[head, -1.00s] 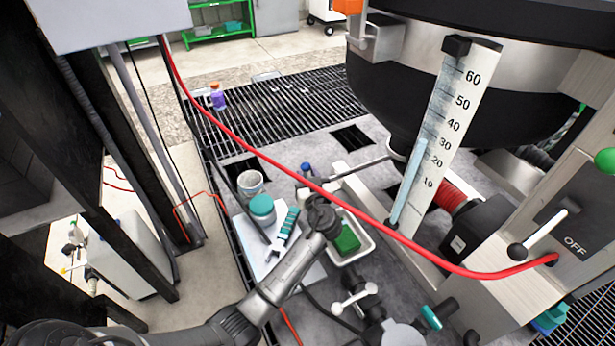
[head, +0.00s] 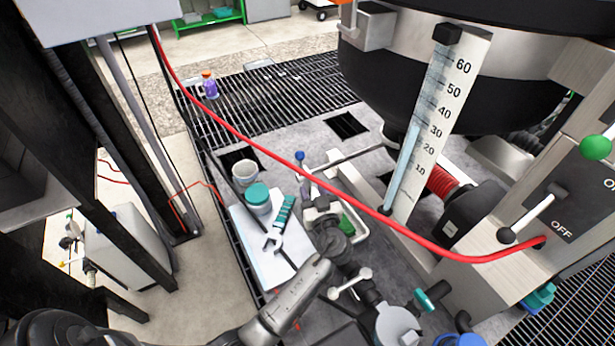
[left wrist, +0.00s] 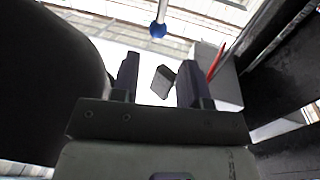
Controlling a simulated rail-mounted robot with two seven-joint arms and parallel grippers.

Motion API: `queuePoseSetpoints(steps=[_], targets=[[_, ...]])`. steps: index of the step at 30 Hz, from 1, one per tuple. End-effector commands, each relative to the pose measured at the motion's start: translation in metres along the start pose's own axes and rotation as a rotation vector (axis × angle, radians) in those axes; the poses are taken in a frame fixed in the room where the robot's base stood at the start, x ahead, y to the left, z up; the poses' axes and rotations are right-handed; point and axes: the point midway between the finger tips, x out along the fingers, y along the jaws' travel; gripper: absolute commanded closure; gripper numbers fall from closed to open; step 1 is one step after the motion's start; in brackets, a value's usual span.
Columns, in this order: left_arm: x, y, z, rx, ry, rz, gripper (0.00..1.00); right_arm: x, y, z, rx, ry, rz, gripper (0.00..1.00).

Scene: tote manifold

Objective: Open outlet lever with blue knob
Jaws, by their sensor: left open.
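The blue knob (head: 300,156) tops a thin lever near the middle of the head view, beside the grey pipe below the tank. It also shows in the left wrist view (left wrist: 158,30), ahead of the fingertips and roughly centred between them. My left gripper (head: 312,198) is open and empty, just below the knob in the head view. In the left wrist view its two dark fingers (left wrist: 157,75) are apart, with a gap between them and the knob. The lever's lower part is largely hidden near the gripper. My right gripper is not in view.
A red hose (head: 345,197) crosses close to the knob and gripper. A white T-handle (head: 350,284) stands below; the gauge (head: 425,130) is right.

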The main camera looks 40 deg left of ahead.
Motion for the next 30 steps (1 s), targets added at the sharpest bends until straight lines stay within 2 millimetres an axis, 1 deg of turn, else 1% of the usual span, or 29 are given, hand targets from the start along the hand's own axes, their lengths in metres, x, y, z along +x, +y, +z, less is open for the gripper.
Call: queuePoseSetpoints(steps=[1,3,6,10,30], targets=[[-0.008,-0.001,0.000,0.000,-0.003,-0.001,0.59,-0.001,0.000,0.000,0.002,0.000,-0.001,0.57],[-0.017,0.000,0.000,-0.001,-0.002,0.000,0.59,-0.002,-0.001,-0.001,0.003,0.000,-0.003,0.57],[-0.026,0.000,0.000,0.000,-0.001,0.000,0.59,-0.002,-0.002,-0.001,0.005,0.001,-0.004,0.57],[-0.033,0.000,0.000,-0.001,-0.001,-0.001,0.59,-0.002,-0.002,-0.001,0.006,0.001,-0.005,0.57],[-0.036,0.000,0.000,0.002,0.000,-0.001,0.59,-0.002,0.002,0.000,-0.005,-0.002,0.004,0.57]])
